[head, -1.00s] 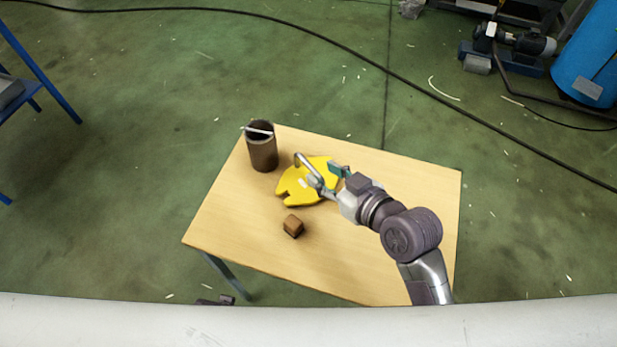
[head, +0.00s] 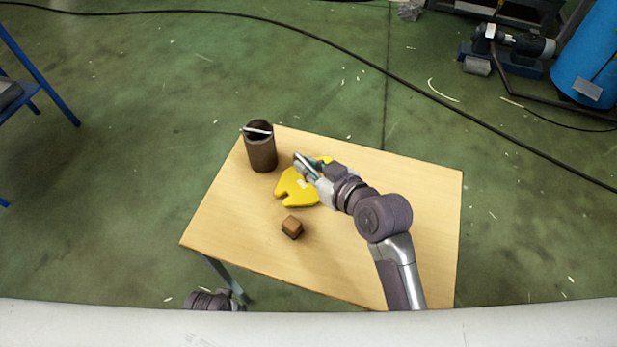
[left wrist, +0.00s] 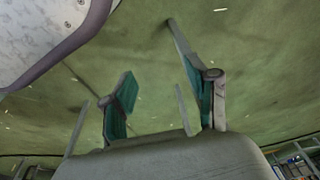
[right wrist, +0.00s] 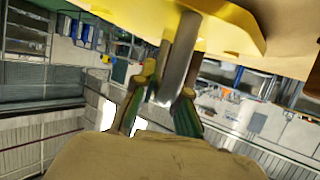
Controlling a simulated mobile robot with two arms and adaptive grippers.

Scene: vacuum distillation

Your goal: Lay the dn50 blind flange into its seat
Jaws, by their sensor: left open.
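My right gripper (head: 303,166) is over the yellow notched piece (head: 290,190) on the table and hides part of it. In the right wrist view its fingers (right wrist: 168,85) are shut on a grey metal piece with a rounded end (right wrist: 180,58), which looks like the dn50 blind flange seen edge-on. The flange is upright, not lying flat, close to the yellow piece (right wrist: 225,25). I cannot tell whether they touch. No seat shows clearly. My left gripper (left wrist: 160,78) is open and empty above the green floor.
On the wooden table (head: 400,200) stand a dark brown cylinder (head: 262,153) with a pale rod across its top and a small brown block (head: 292,226). A blue frame (head: 40,75) stands at far left.

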